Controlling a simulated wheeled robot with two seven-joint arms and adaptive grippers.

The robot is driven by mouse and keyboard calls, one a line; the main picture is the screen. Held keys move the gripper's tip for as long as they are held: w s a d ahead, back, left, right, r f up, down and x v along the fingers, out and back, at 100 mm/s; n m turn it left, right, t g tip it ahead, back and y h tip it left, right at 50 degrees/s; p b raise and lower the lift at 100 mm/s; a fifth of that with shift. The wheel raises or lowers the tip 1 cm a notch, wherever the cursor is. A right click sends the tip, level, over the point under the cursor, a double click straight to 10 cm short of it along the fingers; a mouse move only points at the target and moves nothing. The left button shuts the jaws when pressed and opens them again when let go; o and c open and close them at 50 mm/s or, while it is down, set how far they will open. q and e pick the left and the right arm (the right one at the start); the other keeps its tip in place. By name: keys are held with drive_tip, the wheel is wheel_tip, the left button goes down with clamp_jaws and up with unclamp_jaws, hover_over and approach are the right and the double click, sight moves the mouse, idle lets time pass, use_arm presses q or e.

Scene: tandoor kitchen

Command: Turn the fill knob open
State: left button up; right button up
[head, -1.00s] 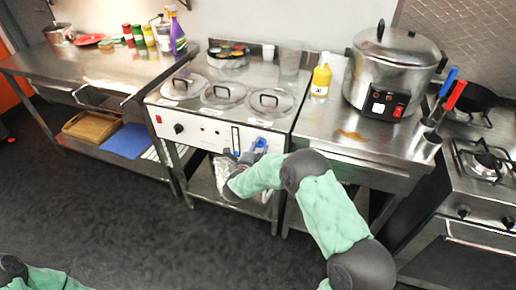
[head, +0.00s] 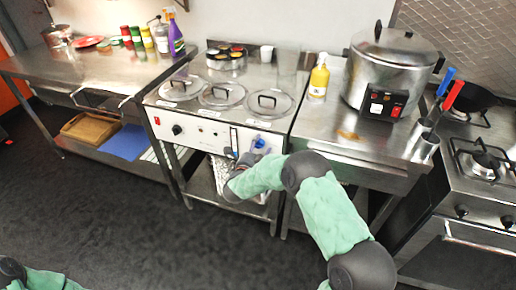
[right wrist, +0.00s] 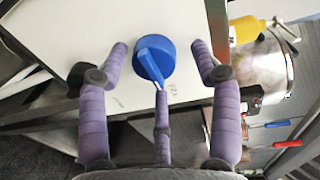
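The blue fill knob (head: 260,144) sits on the right part of the white front panel of the steel bain-marie counter. In the right wrist view the knob (right wrist: 153,58) is round with a raised blue bar, slanting toward the lower finger. My right gripper (right wrist: 159,68) has its purple fingers spread around the knob, one on each side and one below. The side fingers stand apart from it; the lower fingertip is close to the bar, and I cannot tell if it touches. In the head view my right gripper (head: 246,160) is at the panel, partly hidden by its wrist. My left gripper is out of view.
Beside the knob are a narrow vertical gauge (head: 234,140) and a black dial (head: 177,130). Three lidded wells (head: 221,94) are on top. A yellow bottle (head: 319,79) and a large steel pot (head: 390,70) stand to the right. The floor in front is clear.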

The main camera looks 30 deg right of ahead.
drive_tip(key=shift+a, duration=0.15)
drive_tip(key=shift+s+a, duration=0.15)
drive_tip(key=shift+a, duration=0.1)
drive_tip(key=v, duration=1.1)
drive_tip(key=shift+s, duration=0.2)
drive_tip(key=shift+f, duration=0.1)
drive_tip(key=s+a+f+n+g+y+p, duration=0.1)
drive_tip(key=s+a+f+n+y+p, duration=0.1)
drive_tip(key=a+f+n+y, duration=0.45)
drive_tip(key=s+a+f+n+g+y+p, duration=0.1)
drive_tip(key=s+a+f+n+y+p, duration=0.25)
drive_tip(key=f+n, duration=0.55)
drive_tip(key=s+a+f+n+g+y, duration=0.2)
drive_tip(key=s+a+g, duration=0.1)
drive_tip(key=s, duration=0.3)
drive_tip(key=s+a+f+n+g+y+p, duration=0.1)
drive_tip(key=s+a+f+n+g+y, duration=0.1)
drive_tip(key=s, duration=0.5)
drive_tip(key=s+a+f+n+g+y+p, duration=0.1)
drive_tip(key=s+a+f+n+g+y, duration=0.2)
drive_tip(key=s, duration=0.4)
drive_tip(key=shift+s+a+f+n+g, duration=0.25)
drive_tip(key=shift+a+n, duration=0.3)
drive_tip(key=shift+a, duration=0.35)
